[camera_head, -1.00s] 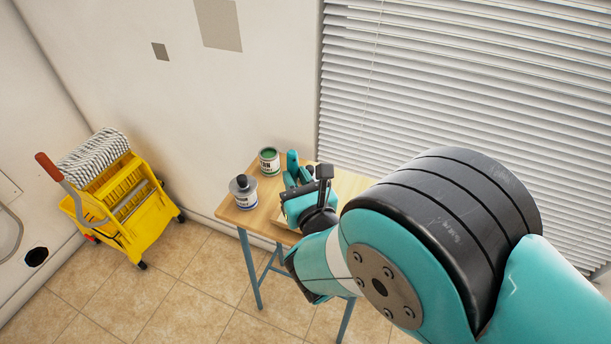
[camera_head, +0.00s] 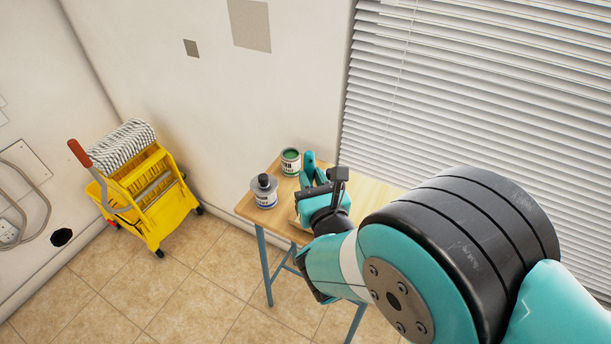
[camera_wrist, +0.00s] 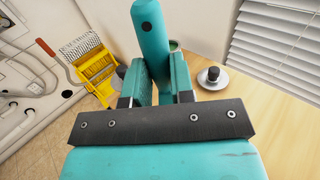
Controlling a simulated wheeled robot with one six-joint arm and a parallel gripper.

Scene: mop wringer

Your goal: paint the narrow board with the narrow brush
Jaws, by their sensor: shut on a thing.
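My gripper (camera_head: 313,179) is over the small wooden table. In the wrist view my gripper (camera_wrist: 157,82) is shut on a thick teal handle (camera_wrist: 147,35) with a dark hole near its end. This looks like a brush handle standing up between the fingers. It also shows in the head view (camera_head: 310,160). Its bristles are hidden, so I cannot tell its width. A paint can (camera_head: 290,162) with green inside stands beside the gripper at the back. A grey-lidded jar (camera_head: 264,192) stands at the table's left edge. I cannot make out the narrow board clearly; my arm covers much of the tabletop.
The table (camera_head: 246,208) stands against the wall, with blinds (camera_head: 470,90) behind its right part. A yellow mop wringer bucket (camera_head: 160,205) with a mop head stands at the left. Tiled floor between them is clear. Two grey patches (camera_head: 250,25) are on the wall.

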